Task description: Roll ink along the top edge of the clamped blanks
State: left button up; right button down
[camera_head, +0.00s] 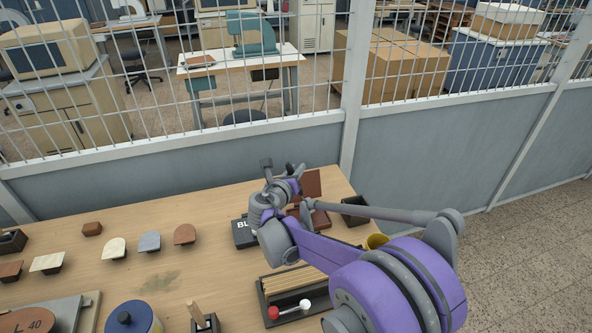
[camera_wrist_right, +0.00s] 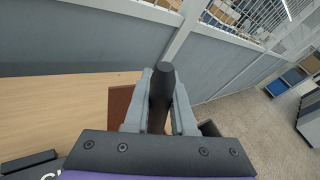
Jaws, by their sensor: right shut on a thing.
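My right gripper (camera_head: 284,179) is above the far right part of the table in the head view, with my purple arm reaching to it from the lower right. In the right wrist view the gripper (camera_wrist_right: 160,100) is shut on a dark round handle (camera_wrist_right: 161,85), likely of the ink roller. A roller head cannot be made out. Tan strips (camera_head: 290,279), seemingly the clamped blanks, lie side by side in a dark holder (camera_head: 264,305) near the front right of the table. The gripper is beyond them, well apart. My arm hides part of them. My left gripper is not in view.
A black box with white letters (camera_head: 240,235) and an open brown box (camera_head: 307,185) are near the gripper. Several shaped pieces (camera_head: 149,241) lie left. A mesh fence (camera_head: 240,125) stands behind the table.

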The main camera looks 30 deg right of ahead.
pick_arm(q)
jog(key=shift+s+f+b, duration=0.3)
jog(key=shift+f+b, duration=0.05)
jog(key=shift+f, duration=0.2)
pick_arm(e)
jog(key=shift+f, duration=0.6)
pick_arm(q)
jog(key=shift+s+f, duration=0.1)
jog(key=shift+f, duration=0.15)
pick_arm(e)
jog(key=shift+s+f, duration=0.1)
dwell(1.4)
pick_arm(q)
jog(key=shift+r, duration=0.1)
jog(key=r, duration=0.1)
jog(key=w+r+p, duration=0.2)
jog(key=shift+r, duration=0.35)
pick_arm(e)
notch_tip(320, 180, up, 7)
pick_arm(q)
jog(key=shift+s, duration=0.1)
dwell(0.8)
